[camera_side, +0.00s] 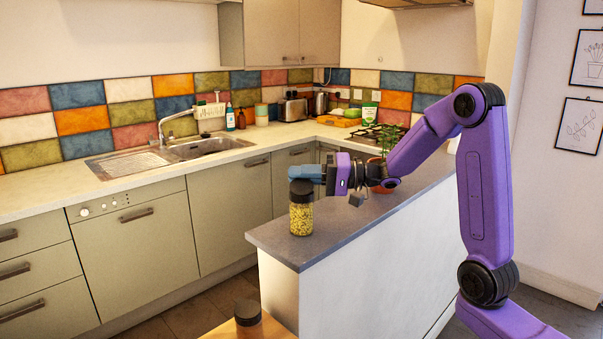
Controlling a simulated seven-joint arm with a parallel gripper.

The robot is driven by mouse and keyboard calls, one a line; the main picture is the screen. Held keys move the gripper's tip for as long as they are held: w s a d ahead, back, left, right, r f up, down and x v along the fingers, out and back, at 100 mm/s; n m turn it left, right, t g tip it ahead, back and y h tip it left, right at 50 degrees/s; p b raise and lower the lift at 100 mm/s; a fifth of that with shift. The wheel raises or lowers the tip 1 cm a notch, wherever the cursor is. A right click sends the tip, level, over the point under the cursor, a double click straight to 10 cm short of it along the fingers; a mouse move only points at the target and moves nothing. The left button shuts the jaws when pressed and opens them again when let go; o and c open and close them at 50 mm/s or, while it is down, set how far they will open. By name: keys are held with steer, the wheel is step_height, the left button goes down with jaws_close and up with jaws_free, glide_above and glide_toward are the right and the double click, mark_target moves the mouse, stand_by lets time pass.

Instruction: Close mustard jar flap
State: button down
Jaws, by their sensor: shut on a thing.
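A clear jar with yellow contents (301,214) stands upright near the left end of the grey counter. Its dark lid (301,191) sits at the top of the jar. My gripper (298,176) reaches in from the right, level, with its blue fingers at the lid. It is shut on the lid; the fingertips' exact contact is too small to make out. No separate flap can be made out on the jar.
A potted plant (380,173) stands on the grey counter behind my wrist. Another dark-topped item (248,312) is on a wooden surface at the bottom edge. The grey counter's left edge is close to the jar. A sink (190,150) is farther back.

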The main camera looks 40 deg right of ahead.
steer(key=shift+f+m, duration=0.15)
steer(key=shift+m, duration=0.15)
steer(key=c, duration=1.3)
jaws_free()
steer(key=shift+c, duration=0.2)
steer(key=shift+f, duration=0.1)
